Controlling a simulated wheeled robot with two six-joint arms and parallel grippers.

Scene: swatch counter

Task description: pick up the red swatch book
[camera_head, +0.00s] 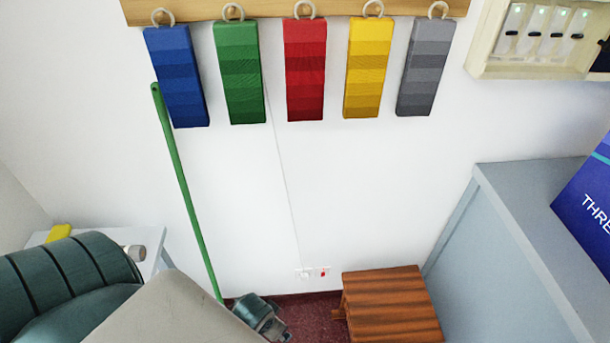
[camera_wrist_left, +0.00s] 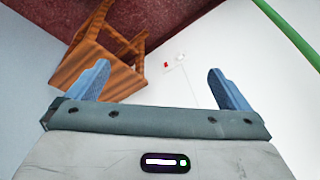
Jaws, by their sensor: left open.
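The red swatch book (camera_head: 305,70) hangs by a pale ring from a wooden rail (camera_head: 260,12) on the white wall in the head view. It is the middle one of a row, between a green swatch book (camera_head: 240,72) and a yellow one (camera_head: 368,68). My left gripper (camera_head: 268,320) is low in the head view, well below the red book. In the left wrist view its two blue fingers (camera_wrist_left: 163,86) are wide apart with nothing between them. The red book is not visible in that view. My right gripper is in neither view.
A blue swatch book (camera_head: 178,76) and a grey one (camera_head: 427,66) hang at the row's ends. A green pole (camera_head: 187,195) leans on the wall below the blue book. A wooden stool (camera_head: 390,305) and a grey-blue cabinet (camera_head: 520,225) stand right. The wall below the books is mostly clear.

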